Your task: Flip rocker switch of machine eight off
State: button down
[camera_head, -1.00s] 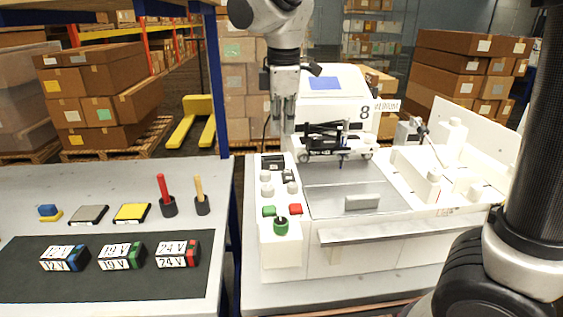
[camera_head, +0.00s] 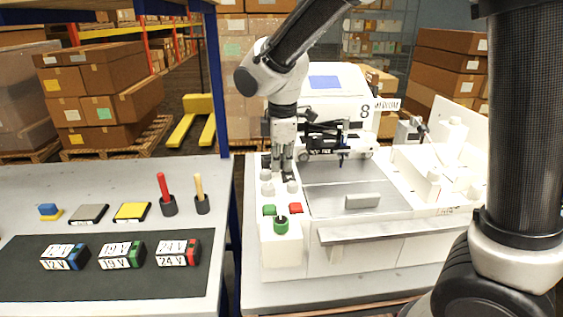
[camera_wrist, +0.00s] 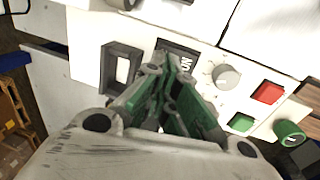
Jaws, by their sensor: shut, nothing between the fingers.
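Machine eight (camera_head: 340,85), a white plotter marked 8, stands on the right-hand table. Its white control panel carries a rocker switch with a dark plate (camera_head: 288,178). In the wrist view, the switch's dark plate (camera_wrist: 178,48) shows ON lettering, seen inverted. My gripper (camera_head: 283,170) is shut and empty, pointing down at the switch plate. In the wrist view, the fingertips (camera_wrist: 165,72) overlap the plate's lower edge and hide most of the rocker. I cannot tell whether they touch it or which way it is tipped.
A black-framed meter (camera_wrist: 120,70) is beside the switch. A grey knob (camera_wrist: 226,76), red button (camera_wrist: 268,92), green button (camera_wrist: 241,122) and green knob (camera_wrist: 289,133) are close by. The plotter carriage (camera_head: 335,138) stands right of my gripper. The left table (camera_head: 110,222) holds battery blocks.

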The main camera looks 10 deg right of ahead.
jog(key=shift+w+f+g, duration=0.2)
jog(key=shift+f+g, duration=0.15)
jog(key=shift+g, duration=0.15)
jog(key=shift+s, duration=0.25)
jog(key=shift+s+r, duration=0.15)
jog(key=shift+s, duration=0.45)
notch_tip(320, 180, up, 14)
jog(key=w, duration=0.1)
jog(key=shift+w, duration=0.4)
